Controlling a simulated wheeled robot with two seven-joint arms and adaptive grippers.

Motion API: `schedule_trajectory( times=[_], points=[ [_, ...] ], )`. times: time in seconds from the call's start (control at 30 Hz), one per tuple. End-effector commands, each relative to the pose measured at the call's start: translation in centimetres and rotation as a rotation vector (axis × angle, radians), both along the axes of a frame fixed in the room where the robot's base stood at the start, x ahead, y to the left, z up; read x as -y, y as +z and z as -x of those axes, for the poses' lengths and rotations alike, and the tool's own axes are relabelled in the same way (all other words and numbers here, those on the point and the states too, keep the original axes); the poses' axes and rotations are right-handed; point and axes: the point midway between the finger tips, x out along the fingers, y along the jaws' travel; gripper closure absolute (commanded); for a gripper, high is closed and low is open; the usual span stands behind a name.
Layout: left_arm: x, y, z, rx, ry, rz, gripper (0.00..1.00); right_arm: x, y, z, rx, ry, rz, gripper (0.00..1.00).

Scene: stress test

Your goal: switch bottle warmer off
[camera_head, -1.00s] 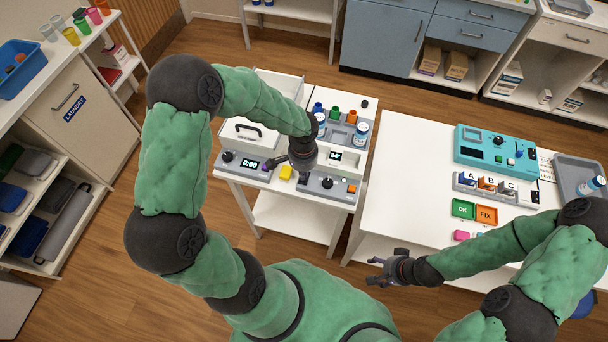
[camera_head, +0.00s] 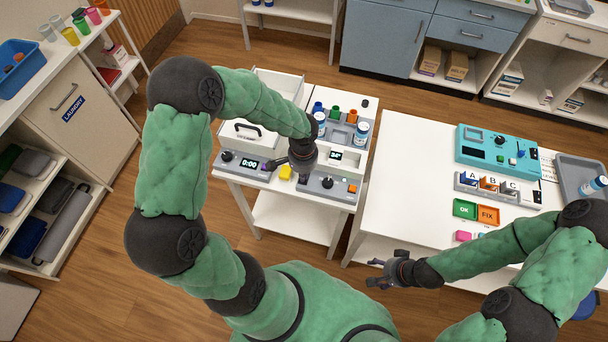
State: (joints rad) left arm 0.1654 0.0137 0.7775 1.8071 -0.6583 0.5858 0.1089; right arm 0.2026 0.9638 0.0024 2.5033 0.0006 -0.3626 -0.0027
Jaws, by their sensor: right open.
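The bottle warmer (camera_head: 347,170) is a pale grey unit on the small white table, with a lit display, a dark knob (camera_head: 327,182) on its front and a small orange button (camera_head: 351,188). My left gripper (camera_head: 286,173) points down at the left part of the warmer's front. Its fingers look apart, with nothing seen between them. Contact with the panel cannot be told, and the gripper hides part of the front. My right gripper (camera_head: 374,273) is open and empty, in front of the right table.
Left of the warmer stands a white unit with a black handle (camera_head: 246,128), a timer display (camera_head: 249,162) and a yellow button (camera_head: 286,172). The right table (camera_head: 400,180) holds a teal device (camera_head: 490,145), an A-B-C switch block (camera_head: 487,184) and OK/FIX tiles (camera_head: 476,211).

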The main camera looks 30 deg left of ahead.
Motion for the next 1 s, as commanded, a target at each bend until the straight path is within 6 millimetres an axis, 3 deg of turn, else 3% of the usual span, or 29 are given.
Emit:
schedule_trajectory(
  times=[0.6, 1.0],
  points=[
    [0.0, -0.6, 0.0, 0.000, 0.000, 0.000, 1.00, 0.0, -0.6, 0.0, 0.000, 0.000, 0.000, 0.35],
    [0.0, 1.7, 0.0, 0.001, 0.000, 0.000, 1.00, 0.0, 1.1, 0.0, 0.000, 0.000, 0.000, 0.35]
  ],
)
